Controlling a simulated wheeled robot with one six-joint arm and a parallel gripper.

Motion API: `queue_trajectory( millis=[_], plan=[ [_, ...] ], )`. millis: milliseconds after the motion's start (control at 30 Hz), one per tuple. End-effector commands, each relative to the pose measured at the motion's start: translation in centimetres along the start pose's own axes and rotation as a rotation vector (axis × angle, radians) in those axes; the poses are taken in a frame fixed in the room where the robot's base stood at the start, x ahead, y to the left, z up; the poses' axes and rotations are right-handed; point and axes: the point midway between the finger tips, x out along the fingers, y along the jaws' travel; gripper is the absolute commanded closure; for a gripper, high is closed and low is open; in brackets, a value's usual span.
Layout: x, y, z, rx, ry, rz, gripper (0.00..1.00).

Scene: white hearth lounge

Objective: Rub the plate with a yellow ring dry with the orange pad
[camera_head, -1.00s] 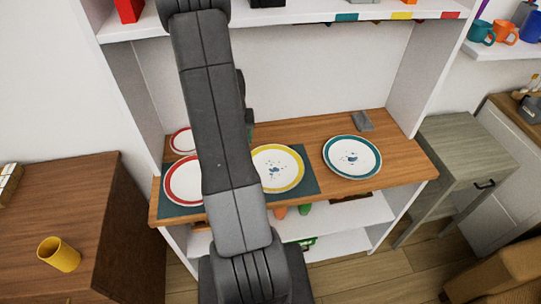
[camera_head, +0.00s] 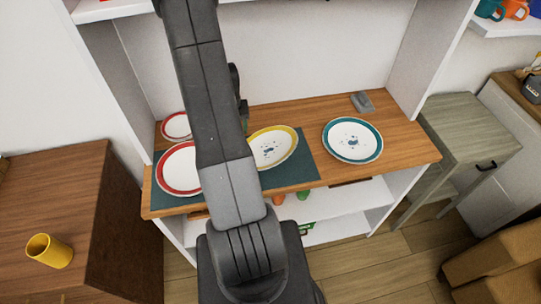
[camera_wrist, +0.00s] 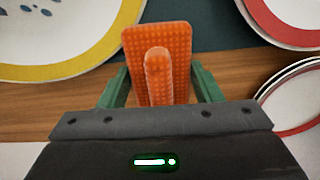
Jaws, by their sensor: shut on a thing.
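The plate with a yellow ring (camera_head: 284,145) lies on the dark teal mat (camera_head: 291,175), with blue marks on its white middle. It looks tilted, its right side higher. Its yellow rim also shows at upper left in the wrist view (camera_wrist: 75,68). My gripper (camera_wrist: 161,88) has green fingers on either side of the orange pad (camera_wrist: 135,45), shut on it. The pad is studded and has a raised handle. It appears beside the plate in the wrist view; contact cannot be told. My arm hides the pad in the head view.
A red-ringed plate (camera_head: 178,169) lies left of my arm, with another red-ringed plate (camera_head: 175,126) behind it. A teal-ringed plate (camera_head: 352,140) lies on bare wood at right. A grey block (camera_head: 362,102) is behind it. Shelf walls flank the counter.

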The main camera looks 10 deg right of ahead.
Motion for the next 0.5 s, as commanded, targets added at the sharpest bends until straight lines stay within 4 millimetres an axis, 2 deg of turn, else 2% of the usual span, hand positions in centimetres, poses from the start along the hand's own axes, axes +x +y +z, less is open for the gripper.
queue_trajectory(
  millis=[333, 500],
  plan=[
    [-0.2, 0.1, 0.4, 0.000, -0.013, 0.007, 0.63],
    [-3.5, 1.6, 2.9, -0.008, -0.098, 0.094, 0.63]
  ],
)
